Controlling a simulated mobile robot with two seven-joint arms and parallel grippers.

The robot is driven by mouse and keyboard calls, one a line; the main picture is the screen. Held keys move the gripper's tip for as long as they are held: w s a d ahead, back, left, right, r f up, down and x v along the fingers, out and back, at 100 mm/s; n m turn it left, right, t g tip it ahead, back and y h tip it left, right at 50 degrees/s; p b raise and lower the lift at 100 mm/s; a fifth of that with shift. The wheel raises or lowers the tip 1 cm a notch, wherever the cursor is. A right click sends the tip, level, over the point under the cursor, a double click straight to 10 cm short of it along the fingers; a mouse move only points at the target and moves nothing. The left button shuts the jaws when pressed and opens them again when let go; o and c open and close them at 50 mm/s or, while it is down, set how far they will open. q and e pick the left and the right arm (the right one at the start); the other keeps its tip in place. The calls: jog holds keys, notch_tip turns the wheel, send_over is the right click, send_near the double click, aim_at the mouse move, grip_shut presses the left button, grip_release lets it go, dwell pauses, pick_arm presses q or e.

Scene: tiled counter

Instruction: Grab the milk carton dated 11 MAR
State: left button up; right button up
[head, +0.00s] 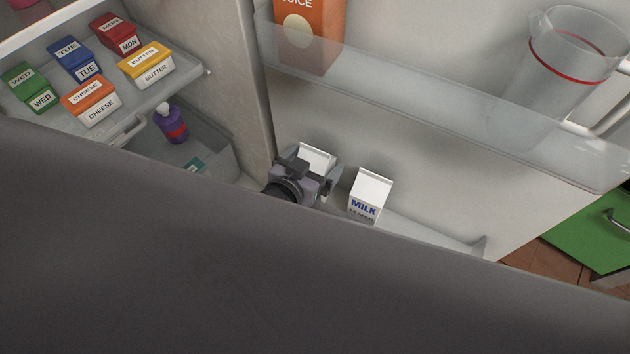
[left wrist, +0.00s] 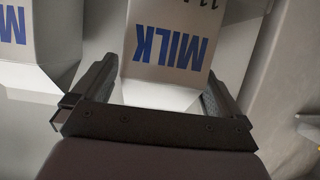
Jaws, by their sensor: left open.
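My left gripper (head: 308,178) is open in the lower door bin of the fridge. Its fingers stand on either side of a white milk carton (head: 318,156), whose front is mostly hidden in the head view. In the left wrist view, this carton (left wrist: 170,95) lies between the fingers of the open gripper (left wrist: 160,92), with blue MILK lettering. Strokes like "11" show at the top edge; the rest of its date is cut off. A second milk carton (head: 369,190) stands to the right, its small date blurred. It shows partly at left in the wrist view (left wrist: 35,50). My right gripper is not visible.
An upper door shelf (head: 440,105) holds an orange juice carton (head: 309,35) and a clear pitcher (head: 570,60). Labelled small boxes sit on the fridge shelf at left, above a drawer with a purple bottle (head: 171,124). Door bin space right of the second carton looks clear.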

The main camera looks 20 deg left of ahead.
pick_arm(q)
jog(key=shift+w+f, duration=0.15)
jog(key=shift+w, duration=0.2)
